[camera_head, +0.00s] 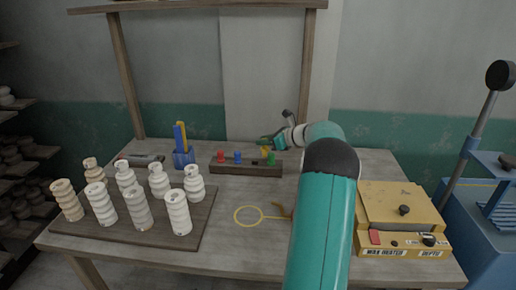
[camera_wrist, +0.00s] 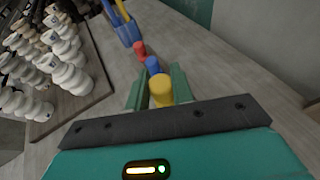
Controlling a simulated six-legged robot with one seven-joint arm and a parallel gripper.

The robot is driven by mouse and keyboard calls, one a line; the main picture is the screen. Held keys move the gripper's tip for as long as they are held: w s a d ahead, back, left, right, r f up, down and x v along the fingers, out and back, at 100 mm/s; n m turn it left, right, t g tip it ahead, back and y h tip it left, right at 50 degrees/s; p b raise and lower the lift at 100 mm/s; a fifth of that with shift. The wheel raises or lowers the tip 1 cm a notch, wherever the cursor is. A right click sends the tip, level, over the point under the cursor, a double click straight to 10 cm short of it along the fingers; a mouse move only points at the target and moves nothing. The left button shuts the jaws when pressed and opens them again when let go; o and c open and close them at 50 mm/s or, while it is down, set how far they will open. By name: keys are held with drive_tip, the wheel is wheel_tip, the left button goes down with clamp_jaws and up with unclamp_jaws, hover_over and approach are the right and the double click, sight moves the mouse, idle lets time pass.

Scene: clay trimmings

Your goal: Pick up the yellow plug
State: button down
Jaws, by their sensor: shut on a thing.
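The yellow plug (camera_wrist: 161,91) is between the two green fingers of my gripper (camera_wrist: 158,88) in the wrist view, and the fingers are shut on it. In the head view my gripper (camera_head: 268,142) is over the right part of the dark plug rack (camera_head: 232,169), and the yellow plug (camera_head: 263,153) shows only as a small patch below the fingers. Whether the plug is clear of the rack cannot be told. A red plug (camera_head: 221,157), a blue plug (camera_head: 238,157) and a green plug (camera_head: 271,158) stand in the rack.
A board (camera_head: 150,238) with several pale ribbed clay pieces is at the left. A blue holder (camera_head: 184,159) with tall sticks stands left of the rack. A yellow wax heater (camera_head: 400,218) sits at the right. A yellow ring (camera_head: 236,217) marks the bare table in front.

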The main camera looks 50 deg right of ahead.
drive_tip(key=v, duration=1)
drive_tip(key=shift+a+r, duration=0.15)
drive_tip(key=shift+a, duration=0.15)
